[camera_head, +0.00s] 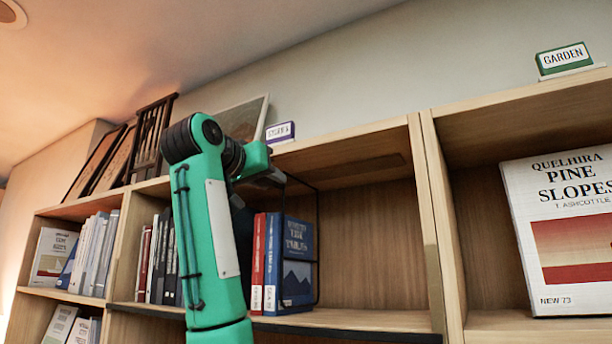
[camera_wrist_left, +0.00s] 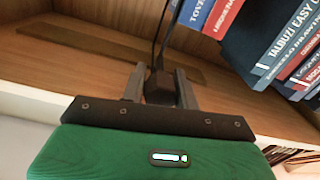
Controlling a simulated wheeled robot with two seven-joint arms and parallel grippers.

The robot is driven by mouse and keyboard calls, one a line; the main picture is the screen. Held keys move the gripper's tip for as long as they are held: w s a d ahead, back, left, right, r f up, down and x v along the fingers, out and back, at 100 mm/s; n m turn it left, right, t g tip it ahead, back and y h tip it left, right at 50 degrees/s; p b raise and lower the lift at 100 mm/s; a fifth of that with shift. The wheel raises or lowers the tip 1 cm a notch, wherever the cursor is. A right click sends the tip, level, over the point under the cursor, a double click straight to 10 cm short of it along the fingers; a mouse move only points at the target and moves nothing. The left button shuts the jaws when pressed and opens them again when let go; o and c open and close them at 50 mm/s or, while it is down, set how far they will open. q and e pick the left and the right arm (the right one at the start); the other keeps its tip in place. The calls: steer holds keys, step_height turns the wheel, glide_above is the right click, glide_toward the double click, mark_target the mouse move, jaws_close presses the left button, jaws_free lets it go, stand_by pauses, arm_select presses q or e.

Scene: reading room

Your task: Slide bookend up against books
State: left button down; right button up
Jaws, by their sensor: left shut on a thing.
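The bookend is a black wire frame (camera_head: 318,245) standing upright on the shelf, just right of a short row of red and blue books (camera_head: 258,262). It overlaps the front blue book's cover (camera_head: 298,245) in the head view; I cannot tell whether they touch. My left gripper (camera_head: 275,176) is at the frame's top edge. In the left wrist view my left gripper (camera_wrist_left: 158,88) is shut on a dark block of the bookend (camera_wrist_left: 160,82), and its wires run up beside the books (camera_wrist_left: 224,14). My right gripper is not in view.
The shelf board (camera_head: 375,320) right of the bookend is bare up to a vertical divider (camera_head: 440,230). A large Pine Slopes book (camera_head: 570,240) stands in the right bay. More books (camera_head: 160,255) stand left of my arm. Small signs (camera_head: 280,131) and frames (camera_head: 150,135) stand on top.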

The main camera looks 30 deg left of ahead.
arm_select(q)
steer(key=a, duration=0.5)
steer(key=shift+w+a, duration=0.1)
steer(key=shift+a, duration=0.2)
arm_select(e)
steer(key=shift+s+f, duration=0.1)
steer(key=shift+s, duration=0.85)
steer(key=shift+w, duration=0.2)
arm_select(q)
steer(key=c, duration=1.4)
jaws_free()
steer(key=o, duration=0.3)
steer(key=shift+w, duration=0.1)
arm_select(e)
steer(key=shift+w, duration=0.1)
arm_select(q)
steer(key=shift+o, duration=0.2)
